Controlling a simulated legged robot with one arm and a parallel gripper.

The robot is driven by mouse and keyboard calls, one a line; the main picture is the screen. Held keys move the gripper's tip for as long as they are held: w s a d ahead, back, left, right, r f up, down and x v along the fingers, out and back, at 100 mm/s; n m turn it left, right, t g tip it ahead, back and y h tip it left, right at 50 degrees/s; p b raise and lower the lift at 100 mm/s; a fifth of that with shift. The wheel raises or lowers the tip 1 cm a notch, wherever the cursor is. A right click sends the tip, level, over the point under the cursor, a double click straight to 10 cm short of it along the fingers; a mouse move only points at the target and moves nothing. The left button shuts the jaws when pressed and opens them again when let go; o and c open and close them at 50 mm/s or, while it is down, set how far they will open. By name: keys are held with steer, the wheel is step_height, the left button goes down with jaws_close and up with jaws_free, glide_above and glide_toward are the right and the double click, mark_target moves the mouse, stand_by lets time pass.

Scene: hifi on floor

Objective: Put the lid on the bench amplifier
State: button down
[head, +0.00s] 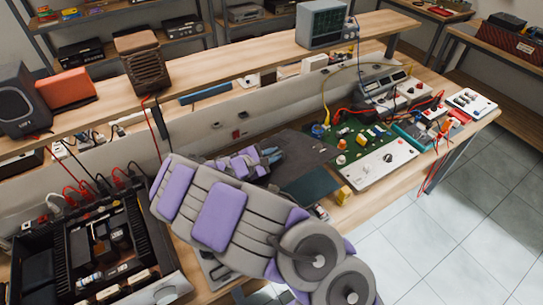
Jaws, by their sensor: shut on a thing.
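The bench amplifier (146,222) stands open at the lower left, a black case with its inner parts and side fins showing. A dark grey flat panel, which looks like the lid (312,148), is at mid-bench to the right of the amplifier. My gripper (272,156) is at this panel, shut on it. The fingers are small in view, and my purple and grey arm hides part of the panel and the bench in front. I cannot tell whether the panel touches the bench.
A green circuit board (350,137) with wires and a white-faced unit (381,163) lie right of the panel. A dark mat (312,187) is in front of it. Red cables (117,177) run behind the amplifier. A raised shelf (220,79) holds speakers and an oscilloscope (321,24).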

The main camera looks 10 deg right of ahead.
steer(key=shift+r+p, duration=1.85)
steer(key=shift+r, duration=1.3)
steer(key=shift+f+b, duration=1.8)
steer(key=shift+f, duration=0.95)
step_height(320, 180, up, 7)
steer(key=p, duration=0.3)
steer(key=shift+f, duration=0.1)
steer(key=w+d+r+n+t+y+b, duration=0.25)
steer(key=d+r, duration=0.35)
steer(key=r, duration=0.6)
steer(key=a+r+n+t+y, duration=0.1)
steer(key=a+n+t+y, duration=0.3)
steer(key=a+n+y, duration=0.15)
steer(key=f, duration=0.1)
steer(key=s+f, duration=0.1)
steer(key=f, duration=0.1)
steer(key=s+a+f, duration=0.1)
steer(key=shift+s+a+f+b, duration=0.1)
steer(key=shift+s+f+b, duration=0.05)
steer(key=shift+f+b, duration=0.15)
